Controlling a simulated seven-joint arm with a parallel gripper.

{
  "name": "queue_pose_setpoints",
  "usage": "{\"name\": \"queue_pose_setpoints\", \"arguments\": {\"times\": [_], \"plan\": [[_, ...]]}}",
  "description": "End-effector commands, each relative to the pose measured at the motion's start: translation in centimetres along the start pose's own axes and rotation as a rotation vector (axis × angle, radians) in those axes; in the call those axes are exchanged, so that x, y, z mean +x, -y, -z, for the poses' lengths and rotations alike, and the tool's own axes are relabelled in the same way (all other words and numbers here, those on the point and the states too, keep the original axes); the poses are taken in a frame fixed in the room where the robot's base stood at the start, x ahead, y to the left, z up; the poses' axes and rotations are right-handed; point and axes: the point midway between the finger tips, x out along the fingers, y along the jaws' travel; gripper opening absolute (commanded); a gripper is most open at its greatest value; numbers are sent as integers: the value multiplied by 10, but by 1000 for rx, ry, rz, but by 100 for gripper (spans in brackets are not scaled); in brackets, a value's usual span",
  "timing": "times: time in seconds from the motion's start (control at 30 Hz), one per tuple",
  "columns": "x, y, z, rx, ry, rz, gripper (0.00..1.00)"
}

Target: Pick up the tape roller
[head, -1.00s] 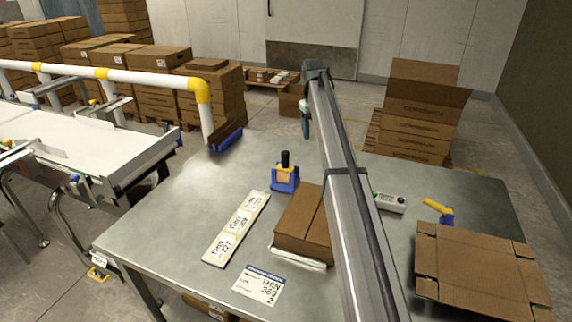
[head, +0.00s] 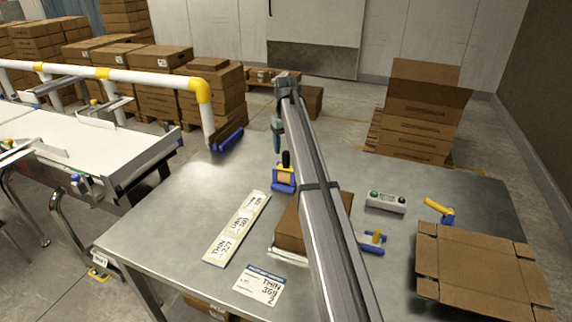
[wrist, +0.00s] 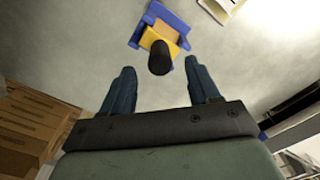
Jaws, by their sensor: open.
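The tape roller (head: 285,180), blue and yellow with a tan roll and an upright black handle, stands on the steel table left of the brown box. In the wrist view, the tape roller (wrist: 158,27) lies at top centre with its black handle toward me. My gripper (head: 278,148) is above the table, just beyond and above the handle in the head view. In the wrist view my gripper (wrist: 159,68) is open and empty, with the handle's end appearing between and slightly ahead of the fingertips. Nothing shows contact.
A brown box (head: 289,232) sits right of the roller, partly behind my arm. A label strip (head: 237,228) and printed sheet (head: 262,285) lie left and in front. A blue-and-yellow tool (head: 371,246), button box (head: 386,202), yellow-handled tool (head: 440,211) and flattened carton (head: 478,265) are right.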

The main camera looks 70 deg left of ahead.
Motion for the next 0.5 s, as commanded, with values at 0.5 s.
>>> {"name": "queue_pose_setpoints", "arguments": {"times": [0.5], "plan": [[49, 0, 1, 0, 1, 0, 61]]}}
